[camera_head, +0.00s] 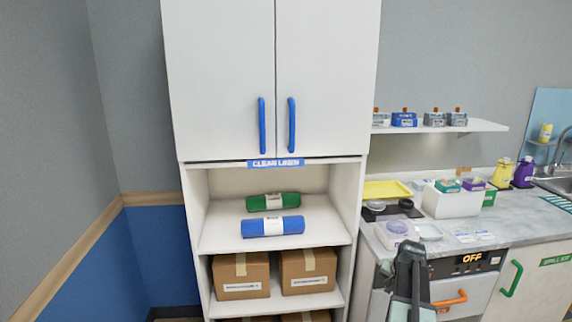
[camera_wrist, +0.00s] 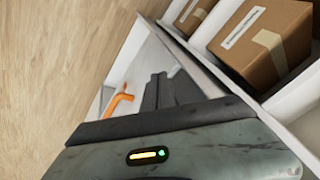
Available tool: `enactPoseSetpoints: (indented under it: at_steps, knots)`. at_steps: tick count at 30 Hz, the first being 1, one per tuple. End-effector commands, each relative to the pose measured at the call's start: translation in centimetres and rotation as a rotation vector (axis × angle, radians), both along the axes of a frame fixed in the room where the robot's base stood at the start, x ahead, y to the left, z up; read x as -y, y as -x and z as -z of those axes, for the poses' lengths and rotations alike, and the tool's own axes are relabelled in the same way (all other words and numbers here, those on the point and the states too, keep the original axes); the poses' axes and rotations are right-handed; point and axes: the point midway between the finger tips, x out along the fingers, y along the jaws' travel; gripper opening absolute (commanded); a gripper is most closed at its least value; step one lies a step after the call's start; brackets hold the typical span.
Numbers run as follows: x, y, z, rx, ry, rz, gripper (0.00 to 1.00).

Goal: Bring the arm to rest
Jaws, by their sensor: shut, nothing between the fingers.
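My gripper (camera_head: 409,257) shows at the lower right of the head view, raised in front of the counter and the drawer front with the orange handle. Its dark fingers (camera_wrist: 158,92) also show in the wrist view, shut with nothing between them. The wrist view is tilted, with the wooden floor on the left and the shelf boxes at the upper right. The gripper looks apart from the orange handle (camera_wrist: 118,104). The lower part of my arm is out of the frame.
A tall white cabinet (camera_head: 221,80) holds a green roll (camera_head: 258,204), a blue roll (camera_head: 254,228) and cardboard boxes (camera_head: 240,277). Right of it, a counter (camera_head: 455,243) carries containers and bottles. An "OFF" display (camera_head: 472,259) sits below the counter edge. Wooden floor (camera_wrist: 60,70) is clear.

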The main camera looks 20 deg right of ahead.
Motion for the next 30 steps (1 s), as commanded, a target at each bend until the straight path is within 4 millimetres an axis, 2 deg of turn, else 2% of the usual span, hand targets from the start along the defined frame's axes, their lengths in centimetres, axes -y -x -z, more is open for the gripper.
enactPoseSetpoints:
  at_steps: [1,2,3,5,6,7,10,12,15,18,21,24,30]
  knots:
    - [-4.5,-1.8,-0.8,-0.027,-0.005,-0.082,0.0]
    - [-7.0,-2.7,-0.9,-0.043,-0.006,-0.129,0.0]
    - [-10.4,-3.8,-1.2,-0.067,-0.009,-0.195,0.0]
    - [-15.5,-5.1,-1.5,-0.104,-0.009,-0.293,0.0]
    - [-19.0,-5.7,-1.8,-0.129,-0.012,-0.36,0.0]
    - [-21.6,-6.0,-2.0,-0.148,-0.011,-0.411,0.0]
    - [-30.5,-6.2,-2.8,-0.215,-0.003,-0.586,0.0]
    - [-36.3,-5.5,-3.3,-0.263,0.006,-0.708,0.0]
    - [-43.2,-3.9,-4.1,-0.325,0.023,-0.86,0.0]
    - [-47.8,-2.3,-4.5,-0.37,0.038,-0.969,0.0]
    - [-49.8,-1.3,-4.7,-0.395,0.048,-1.025,0.0]
    - [-50.4,-1.1,-4.7,-0.403,0.05,-1.041,0.0]
    - [-50.3,-1.2,-4.6,-0.402,0.05,-1.039,0.0]
